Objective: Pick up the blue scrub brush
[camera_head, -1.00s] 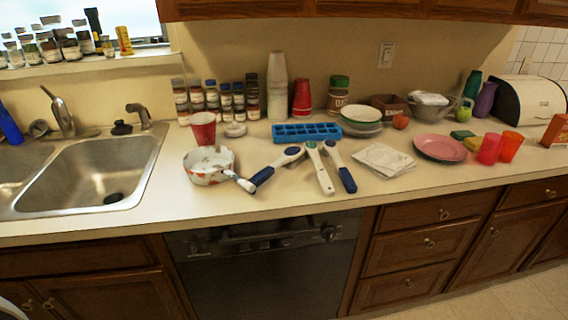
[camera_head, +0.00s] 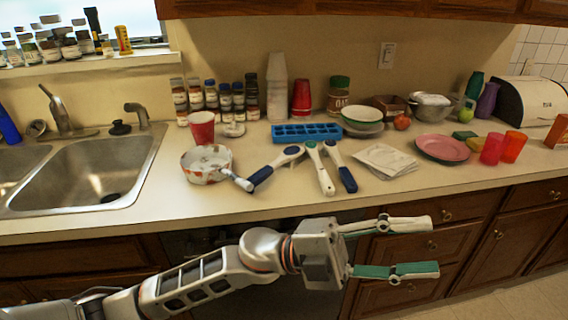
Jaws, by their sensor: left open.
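Three brush-like tools lie on the counter in the middle. The left one (camera_head: 277,165) has a dark blue handle toward the front left and a white and blue head. The middle one (camera_head: 319,168) has a white handle and a green head. The right one (camera_head: 340,167) has a white upper part and a dark blue handle end. I cannot tell for certain which blue one is the scrub brush. My left gripper (camera_head: 434,245) is open and empty, in front of the counter, below and right of the brushes, its fingers pointing right. My right gripper is out of view.
A white and red pan (camera_head: 206,165) stands left of the brushes, its handle end close to the left brush. A blue ice tray (camera_head: 306,133) lies behind them. White papers (camera_head: 385,160) and a pink plate (camera_head: 442,149) lie to the right. The sink (camera_head: 92,170) is at left.

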